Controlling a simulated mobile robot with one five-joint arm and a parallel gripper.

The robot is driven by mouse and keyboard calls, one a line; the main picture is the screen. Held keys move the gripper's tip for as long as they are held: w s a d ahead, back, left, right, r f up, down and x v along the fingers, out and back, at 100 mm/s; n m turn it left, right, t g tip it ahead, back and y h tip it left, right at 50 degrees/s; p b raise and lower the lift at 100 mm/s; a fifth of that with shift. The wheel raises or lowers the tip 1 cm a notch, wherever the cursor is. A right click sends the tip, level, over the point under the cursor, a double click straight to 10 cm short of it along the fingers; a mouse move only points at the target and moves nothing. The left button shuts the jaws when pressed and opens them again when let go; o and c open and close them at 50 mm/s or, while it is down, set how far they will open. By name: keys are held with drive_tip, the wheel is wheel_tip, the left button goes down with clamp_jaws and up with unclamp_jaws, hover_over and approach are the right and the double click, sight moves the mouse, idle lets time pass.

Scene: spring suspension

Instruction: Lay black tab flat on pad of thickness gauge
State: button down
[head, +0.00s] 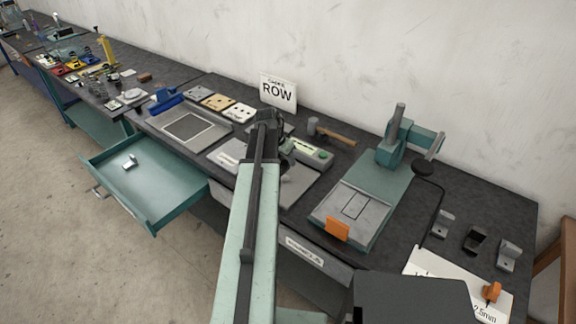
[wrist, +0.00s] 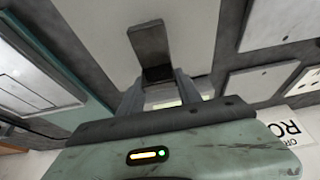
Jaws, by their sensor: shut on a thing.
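My gripper (wrist: 157,90) is shut on a dark tab (wrist: 150,45) in the wrist view. The tab has a paler grey upper face and a darker lower part between the fingers. It is over a pale grey plate (wrist: 95,25); I cannot tell whether they touch. In the head view my gripper (head: 284,155) is small and partly hidden by my arm, over the middle station. There a device with a pale display and green button (head: 323,155) stands behind a grey plate (head: 296,186); it looks like the thickness gauge. Its pad cannot be made out.
A teal lever fixture (head: 392,180) with an orange block stands to the right. Several small brackets (head: 507,255) stand near the bench's right end. A hammer (head: 335,136) lies behind the gauge. A teal drawer (head: 145,185) stands open at left.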

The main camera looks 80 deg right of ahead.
sight(287, 163)
drive_tip(key=b+x, duration=0.4)
drive_tip(key=shift+a+f, duration=0.2)
drive_tip(key=shift+a, duration=0.15)
drive_tip(key=shift+r, duration=0.25)
drive_tip(key=shift+f, duration=0.15)
drive_tip(key=c, duration=0.8)
unclamp_jaws()
drive_tip(key=shift+c, duration=0.2)
drive_tip(key=shift+r+p, duration=0.45)
drive_tip(key=shift+p, duration=0.05)
drive_tip(key=p+v, duration=1)
drive_tip(key=v, duration=0.1)
drive_tip(key=shift+a+r, duration=0.15)
drive_tip(key=shift+a, duration=0.05)
